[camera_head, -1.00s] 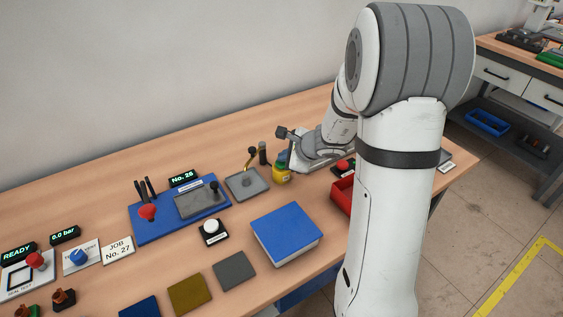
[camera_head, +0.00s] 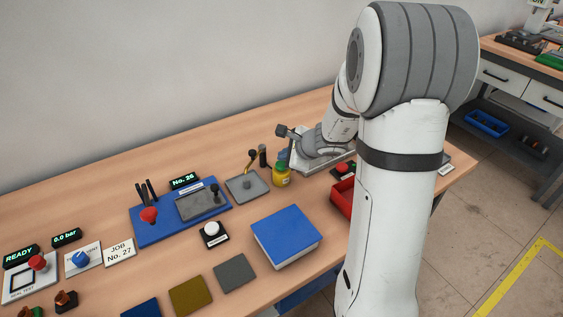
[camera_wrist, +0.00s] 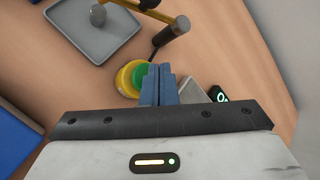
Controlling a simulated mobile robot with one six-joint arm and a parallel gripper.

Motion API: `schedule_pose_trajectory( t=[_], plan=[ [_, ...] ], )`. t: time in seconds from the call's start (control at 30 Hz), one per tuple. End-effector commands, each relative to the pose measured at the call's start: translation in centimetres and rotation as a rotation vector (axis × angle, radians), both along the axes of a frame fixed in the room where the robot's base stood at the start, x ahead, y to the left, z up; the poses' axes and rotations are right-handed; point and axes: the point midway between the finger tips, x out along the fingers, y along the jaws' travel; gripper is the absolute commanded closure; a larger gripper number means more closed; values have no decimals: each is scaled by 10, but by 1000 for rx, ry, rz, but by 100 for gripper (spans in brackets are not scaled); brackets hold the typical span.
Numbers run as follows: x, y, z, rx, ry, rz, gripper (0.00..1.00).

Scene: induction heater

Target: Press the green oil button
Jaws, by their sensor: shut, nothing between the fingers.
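The green oil button (camera_wrist: 141,74) is a round green cap on a yellow housing (camera_wrist: 126,80). In the wrist view it sits just left of my fingertips and is partly hidden behind them. In the head view the yellow housing (camera_head: 281,178) stands on the bench, left of my gripper. My gripper (camera_wrist: 161,70) has its two blue fingers shut together, with nothing between them. I cannot tell from the wrist view whether the fingertips touch the button. In the head view the fingers are small and mostly hidden by the wrist.
A grey tray (camera_head: 238,193) with a yellow-handled lever stands left of the button. A dark upright handle (camera_head: 263,156) rises close behind. A red bin (camera_head: 342,196) is to the right, partly behind my arm. A blue-topped block (camera_head: 286,229) lies in front.

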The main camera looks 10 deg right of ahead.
Motion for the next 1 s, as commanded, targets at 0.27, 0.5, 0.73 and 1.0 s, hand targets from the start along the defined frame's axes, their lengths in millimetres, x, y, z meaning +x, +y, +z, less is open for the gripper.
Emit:
schedule_pose_trajectory(
  t=[0.27,0.5,0.73,1.0],
  plan=[
    [0,0,1,0,0,0,100],
    [0,0,20,1,-1,-1,100],
    [0,0,43,0,-1,-1,100],
    [0,0,50,0,0,0,100]
  ],
)
